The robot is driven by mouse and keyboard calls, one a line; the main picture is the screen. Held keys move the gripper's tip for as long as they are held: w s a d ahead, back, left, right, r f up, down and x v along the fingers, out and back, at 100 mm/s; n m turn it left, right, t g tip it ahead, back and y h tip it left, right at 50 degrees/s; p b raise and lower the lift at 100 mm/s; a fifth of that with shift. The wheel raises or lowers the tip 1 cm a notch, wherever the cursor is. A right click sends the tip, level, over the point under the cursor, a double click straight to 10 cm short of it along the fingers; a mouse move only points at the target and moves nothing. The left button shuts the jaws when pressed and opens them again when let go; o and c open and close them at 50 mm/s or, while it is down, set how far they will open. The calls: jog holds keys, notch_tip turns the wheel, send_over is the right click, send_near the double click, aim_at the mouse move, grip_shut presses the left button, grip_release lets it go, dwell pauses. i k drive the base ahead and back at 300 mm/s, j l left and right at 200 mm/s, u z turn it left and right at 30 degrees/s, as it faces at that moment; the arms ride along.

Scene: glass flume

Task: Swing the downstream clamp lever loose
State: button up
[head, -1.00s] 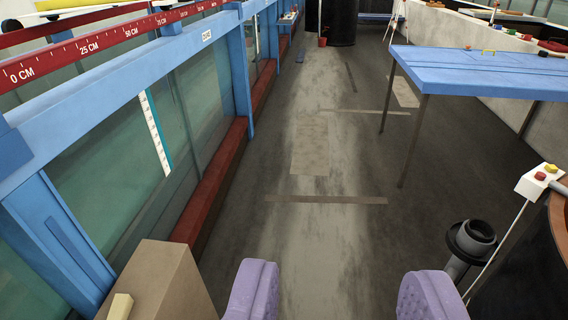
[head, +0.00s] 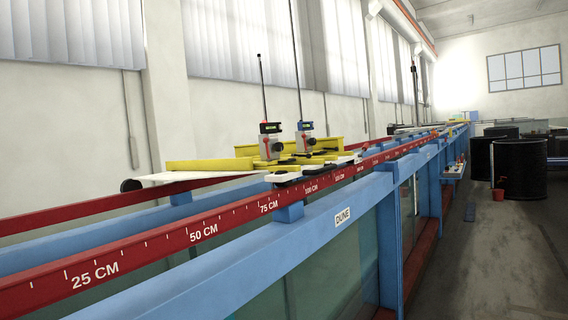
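A yellow and white carriage (head: 215,165) sits across the red rails of the glass flume. I cannot pick out a clamp lever with certainty at this size, nor tell which is downstream. My gripper is out of view.
The near red scale rail (head: 150,250) runs from lower left into the distance above the blue flume frame (head: 250,265).

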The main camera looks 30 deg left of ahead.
aim_at(265, 140)
jog(key=i+l+u, duration=0.1)
jog(key=i+u, duration=0.25)
jog(key=i, duration=0.2)
jog(key=i+l+u, duration=0.25)
jog(key=i+u, duration=0.15)
jog(key=i, duration=0.15)
jog(key=i+l+u, duration=0.35)
jog(key=i+l, duration=0.05)
jog(key=i, duration=0.1)
